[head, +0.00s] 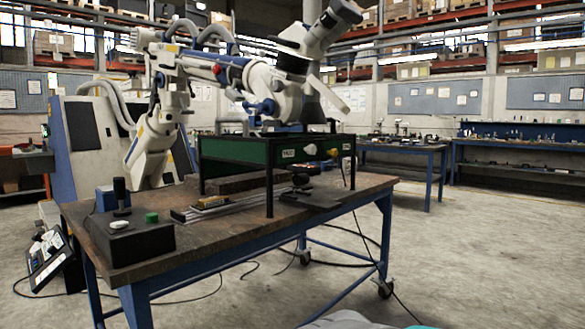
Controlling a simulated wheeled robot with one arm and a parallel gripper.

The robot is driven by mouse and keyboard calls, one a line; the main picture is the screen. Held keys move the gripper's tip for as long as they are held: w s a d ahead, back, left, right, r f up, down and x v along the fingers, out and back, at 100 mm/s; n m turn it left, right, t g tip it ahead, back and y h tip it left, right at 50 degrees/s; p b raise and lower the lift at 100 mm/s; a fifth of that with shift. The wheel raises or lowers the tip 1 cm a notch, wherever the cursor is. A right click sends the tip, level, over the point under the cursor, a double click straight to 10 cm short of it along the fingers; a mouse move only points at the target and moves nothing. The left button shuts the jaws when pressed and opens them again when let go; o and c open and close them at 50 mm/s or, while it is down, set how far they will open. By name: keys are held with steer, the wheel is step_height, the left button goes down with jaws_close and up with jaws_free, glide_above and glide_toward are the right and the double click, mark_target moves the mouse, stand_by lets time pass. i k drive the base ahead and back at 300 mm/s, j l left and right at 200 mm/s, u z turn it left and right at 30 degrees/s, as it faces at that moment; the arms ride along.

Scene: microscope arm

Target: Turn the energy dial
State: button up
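A dark green box (240,152) on legs stands on the workbench and carries a small label. A control box (130,238) at the bench's near left corner has a white round knob (119,224), a green button (152,217) and a black upright stick (122,194). No readable marking shows which knob is the energy dial. My gripper is not in view.
The wooden-topped bench (345,190) has blue legs on castors. A large white microscope (275,85) sits on the green box. A white jointed arm machine (160,110) stands behind. Cables (335,258) lie on the floor under the bench. The floor (480,250) at right is open.

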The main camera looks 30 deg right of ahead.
mark_target(38, 236)
steer(key=i+l+z, duration=0.15)
steer(key=l+z, duration=0.15)
steer(key=i+l+z, duration=0.3)
steer(key=l, duration=0.2)
steer(key=i+l+z, duration=0.15)
steer(key=l+z, duration=0.15)
steer(key=i+l, duration=0.7)
steer(key=l, duration=0.15)
steer(key=k+j, duration=0.15)
steer(key=j, duration=0.25)
steer(key=k+j, duration=0.15)
steer(key=j, duration=0.25)
steer(key=k+j, duration=0.15)
steer(key=j, duration=0.25)
steer(key=k+j, duration=0.15)
steer(key=j, duration=0.25)
steer(key=k+j+u, duration=0.1)
steer(key=j, duration=0.25)
steer(key=k+j, duration=0.15)
steer(key=j, duration=0.25)
steer(key=k+j, duration=0.15)
steer(key=j, duration=0.3)
steer(key=k+j, duration=0.1)
steer(key=j, duration=0.8)
steer(key=i+j+u, duration=0.1)
steer(key=j, duration=0.95)
steer(key=i+u, duration=0.05)
